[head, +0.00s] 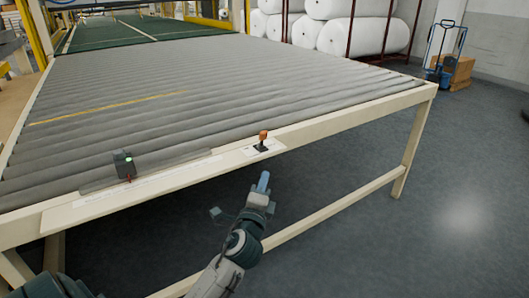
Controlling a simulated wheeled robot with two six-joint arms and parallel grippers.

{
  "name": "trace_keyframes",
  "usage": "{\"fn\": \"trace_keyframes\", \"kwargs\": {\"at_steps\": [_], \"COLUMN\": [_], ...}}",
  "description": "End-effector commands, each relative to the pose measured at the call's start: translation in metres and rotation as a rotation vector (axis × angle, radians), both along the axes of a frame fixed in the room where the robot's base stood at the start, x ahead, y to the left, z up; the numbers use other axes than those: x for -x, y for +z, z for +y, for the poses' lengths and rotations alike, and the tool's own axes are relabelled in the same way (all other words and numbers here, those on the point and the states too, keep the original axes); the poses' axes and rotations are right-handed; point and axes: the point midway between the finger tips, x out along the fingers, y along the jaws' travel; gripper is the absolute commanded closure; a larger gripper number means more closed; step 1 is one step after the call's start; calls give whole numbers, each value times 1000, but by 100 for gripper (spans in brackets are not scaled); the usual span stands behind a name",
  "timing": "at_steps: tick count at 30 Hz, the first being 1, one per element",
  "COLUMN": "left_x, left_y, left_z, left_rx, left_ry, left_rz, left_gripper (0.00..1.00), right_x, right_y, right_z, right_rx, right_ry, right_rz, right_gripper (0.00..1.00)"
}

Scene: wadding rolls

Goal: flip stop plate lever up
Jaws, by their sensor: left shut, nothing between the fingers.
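A small lever with an orange knob (263,134) stands on a dark base on the cream front rail (190,180) of the roller conveyor. A flat grey plate (165,163) lies along the front edge of the rollers, left of the lever. My left gripper (263,181) is shut and empty, in front of the rail and below the lever in the picture. It is apart from the lever. My right gripper is not in view.
A dark box with a green light (124,164) stands on the rail at left. Grey rollers (220,90) fill the table behind. White rolls (350,35) on a rack and a blue hand truck (443,55) with cardboard boxes stand at the back right. The floor at right is clear.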

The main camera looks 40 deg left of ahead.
Motion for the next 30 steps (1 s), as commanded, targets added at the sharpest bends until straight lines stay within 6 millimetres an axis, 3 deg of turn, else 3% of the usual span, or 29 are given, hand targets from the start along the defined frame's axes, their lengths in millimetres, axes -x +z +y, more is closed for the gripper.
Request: {"fn": "trace_keyframes", "kwargs": {"at_steps": [11, 25, 30], "left_x": [-8, -91, -101], "left_y": [2, 24, 32], "left_z": [3, 35, 56], "left_rx": [2, 4, 1], "left_ry": [-1, 0, -2], "left_rz": [1, 1, 2], "left_gripper": [100, 100, 100], "right_x": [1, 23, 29], "right_y": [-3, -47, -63], "right_z": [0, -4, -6], "right_rx": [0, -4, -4], "right_ry": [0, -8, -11], "right_rz": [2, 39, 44], "right_gripper": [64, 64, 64]}}
